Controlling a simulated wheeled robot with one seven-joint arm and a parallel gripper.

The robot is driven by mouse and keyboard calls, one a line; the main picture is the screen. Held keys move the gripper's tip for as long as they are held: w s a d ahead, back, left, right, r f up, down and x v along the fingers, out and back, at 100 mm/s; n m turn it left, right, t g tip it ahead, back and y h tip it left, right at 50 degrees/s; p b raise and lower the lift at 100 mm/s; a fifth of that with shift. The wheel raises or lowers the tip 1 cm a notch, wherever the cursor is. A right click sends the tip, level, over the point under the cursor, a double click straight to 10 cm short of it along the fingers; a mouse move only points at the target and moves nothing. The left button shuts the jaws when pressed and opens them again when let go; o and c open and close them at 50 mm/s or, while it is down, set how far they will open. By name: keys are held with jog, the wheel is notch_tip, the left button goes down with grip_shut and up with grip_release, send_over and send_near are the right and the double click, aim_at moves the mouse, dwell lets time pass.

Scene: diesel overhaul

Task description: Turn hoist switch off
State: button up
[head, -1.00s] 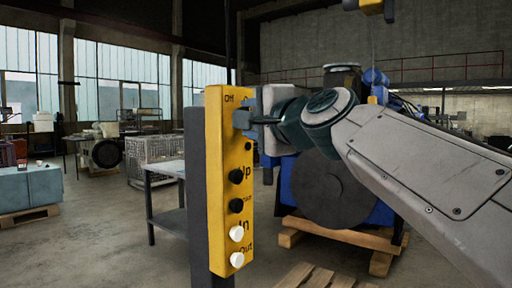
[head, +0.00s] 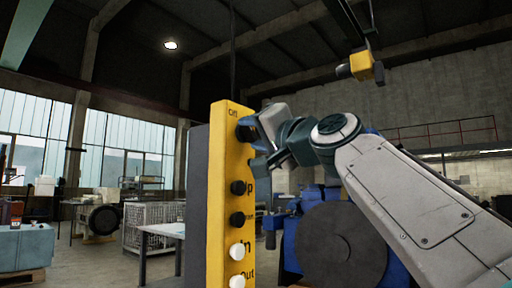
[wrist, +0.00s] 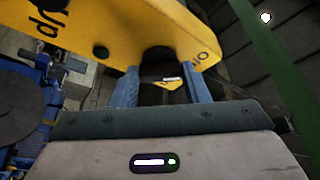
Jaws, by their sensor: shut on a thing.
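The yellow hoist control box (head: 231,205) stands upright on a dark grey post in the head view. It carries an "Off" label at the top and a column of black and white buttons below. The hoist switch, a dark round knob (head: 245,132), sits just under that label. My gripper (head: 252,146) is at this knob and looks rolled over to a tilt. In the wrist view, the two blue fingers (wrist: 160,88) are on either side of the black knob (wrist: 158,56) and shut on it. The knob's pointing direction is largely hidden.
A yellow hoist block (head: 361,66) hangs at the upper right. A blue engine with a large dark disc (head: 343,245) stands behind my arm. A table (head: 160,230) and a wire cage (head: 150,212) are at the left.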

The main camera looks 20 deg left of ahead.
jog(key=shift+n, duration=0.3)
jog(key=o, duration=1)
jog(key=b+v, duration=0.4)
jog(key=v, duration=0.9)
jog(key=shift+s+d+f, duration=0.2)
jog(key=shift+s+d, duration=0.05)
